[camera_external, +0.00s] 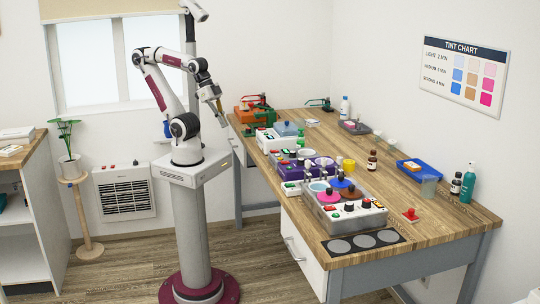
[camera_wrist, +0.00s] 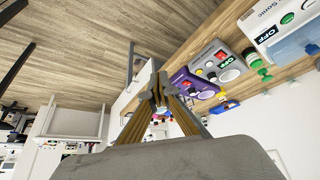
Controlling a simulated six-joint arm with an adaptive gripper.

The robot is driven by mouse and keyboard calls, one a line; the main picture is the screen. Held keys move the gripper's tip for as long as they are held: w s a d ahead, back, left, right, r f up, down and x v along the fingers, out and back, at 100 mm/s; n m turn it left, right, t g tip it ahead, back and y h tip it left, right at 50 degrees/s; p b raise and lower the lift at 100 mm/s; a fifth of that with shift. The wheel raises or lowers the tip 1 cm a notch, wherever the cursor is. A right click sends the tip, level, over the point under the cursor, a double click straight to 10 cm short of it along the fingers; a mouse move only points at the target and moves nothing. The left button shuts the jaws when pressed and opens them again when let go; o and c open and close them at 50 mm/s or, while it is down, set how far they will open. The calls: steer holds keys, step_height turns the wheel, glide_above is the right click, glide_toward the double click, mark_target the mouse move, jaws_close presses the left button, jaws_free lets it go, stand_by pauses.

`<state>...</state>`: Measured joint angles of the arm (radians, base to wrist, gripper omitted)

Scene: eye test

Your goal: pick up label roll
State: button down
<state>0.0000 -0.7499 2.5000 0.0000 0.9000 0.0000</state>
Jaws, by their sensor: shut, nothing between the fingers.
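My gripper (camera_external: 219,108) hangs from the raised arm, in the air to the left of the workbench (camera_external: 300,222) and apart from everything on it. In the wrist view my gripper's tan fingers (camera_wrist: 159,88) run together at their tips, shut with nothing between them. I cannot make out a label roll for certain in either view. A small yellow round thing (camera_external: 349,165) stands mid-bench; it is too small to tell what it is.
Devices with knobs, among them a grey unit (camera_external: 345,218), line the bench's left side. A red-handled stamp (camera_external: 410,214) lies near the front right.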

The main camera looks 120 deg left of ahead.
steer(key=c, duration=2.8)
jaws_free()
steer(key=o, duration=1.6)
